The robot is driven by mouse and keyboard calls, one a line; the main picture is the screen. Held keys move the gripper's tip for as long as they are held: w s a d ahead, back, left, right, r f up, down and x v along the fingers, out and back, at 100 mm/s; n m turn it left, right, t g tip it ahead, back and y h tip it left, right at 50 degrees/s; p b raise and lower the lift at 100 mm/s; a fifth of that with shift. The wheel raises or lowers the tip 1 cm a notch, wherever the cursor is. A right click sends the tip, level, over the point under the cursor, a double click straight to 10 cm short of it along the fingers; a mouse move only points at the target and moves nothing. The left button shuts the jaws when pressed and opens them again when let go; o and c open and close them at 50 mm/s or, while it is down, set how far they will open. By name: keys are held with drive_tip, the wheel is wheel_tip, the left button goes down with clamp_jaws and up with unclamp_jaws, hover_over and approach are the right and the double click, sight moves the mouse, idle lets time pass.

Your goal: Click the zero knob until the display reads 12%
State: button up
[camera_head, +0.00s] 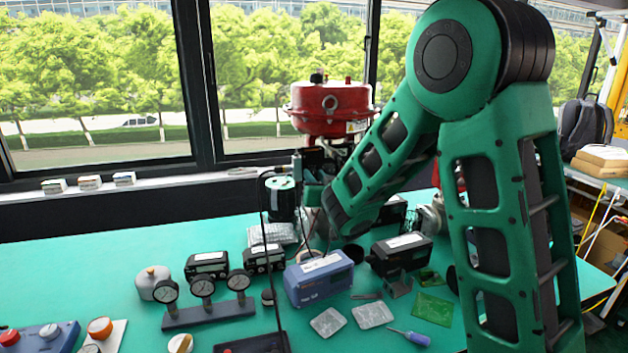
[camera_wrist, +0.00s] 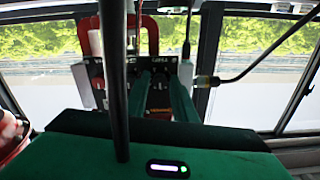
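A red valve actuator (camera_head: 330,108) stands at the back of the green table, in front of the window. My arm hides much of what is below it. In the wrist view, a dark panel (camera_wrist: 97,82) with small white lettering lies straight ahead, framed by red parts. It appears to be the positioner front. I cannot make out the zero knob or read a display percentage. My gripper (camera_wrist: 160,78) points at this panel, its green fingers overlapping it. I cannot tell whether they touch it or how far apart they are. In the head view the fingertips are mostly hidden.
A black rod crosses the wrist view, and a cable with a brass fitting (camera_wrist: 207,81) is at right. On the table are a blue-grey box (camera_head: 318,280), a three-gauge stand (camera_head: 205,312), a black instrument (camera_head: 400,252) and a screwdriver (camera_head: 410,336).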

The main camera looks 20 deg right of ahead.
drive_tip(key=shift+c, duration=0.4)
clamp_jaws()
drive_tip(key=shift+n, duration=0.3)
drive_tip(key=shift+n, duration=2.6)
drive_tip(key=shift+o, duration=0.4)
unclamp_jaws()
